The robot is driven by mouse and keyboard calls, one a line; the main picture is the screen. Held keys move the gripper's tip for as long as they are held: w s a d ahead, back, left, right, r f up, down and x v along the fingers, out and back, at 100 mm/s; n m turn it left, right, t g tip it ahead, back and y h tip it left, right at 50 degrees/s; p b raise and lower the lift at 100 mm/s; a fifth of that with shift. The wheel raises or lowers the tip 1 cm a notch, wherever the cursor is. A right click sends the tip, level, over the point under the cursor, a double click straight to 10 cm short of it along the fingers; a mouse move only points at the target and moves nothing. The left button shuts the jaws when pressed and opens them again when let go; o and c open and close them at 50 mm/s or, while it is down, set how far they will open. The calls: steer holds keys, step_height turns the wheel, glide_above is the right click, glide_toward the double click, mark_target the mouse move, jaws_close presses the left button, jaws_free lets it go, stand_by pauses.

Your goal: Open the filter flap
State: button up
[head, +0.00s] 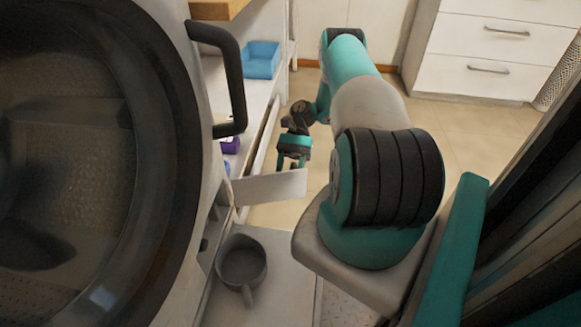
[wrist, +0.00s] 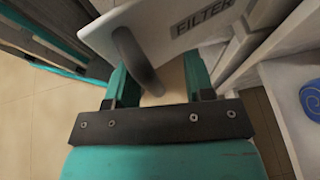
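The filter flap (head: 265,188) is a white panel standing out from the front of the washing machine (head: 185,225), beside its round door. In the wrist view the flap (wrist: 150,30) crosses the top, with the word FILTER on it and a dark grey curved handle (wrist: 136,62). My gripper (wrist: 155,80) has its two teal fingers wide apart, with the handle between them. I cannot tell whether a finger touches the flap. In the head view my gripper (head: 294,158) is just behind the flap's outer end.
The washer's dark round door (head: 165,160) with its black handle (head: 233,80) fills the left. A grey cup (head: 243,262) stands below the flap. A blue basket (head: 262,58) and a purple item (head: 230,145) are on white shelving. Tiled floor (head: 450,130) is clear beyond my arm.

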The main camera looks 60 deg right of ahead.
steer(key=shift+s+d+r, duration=0.1)
steer(key=shift+s+d, duration=0.05)
steer(key=shift+d, duration=0.1)
step_height(320, 180, up, 20)
steer(key=p, duration=1.1)
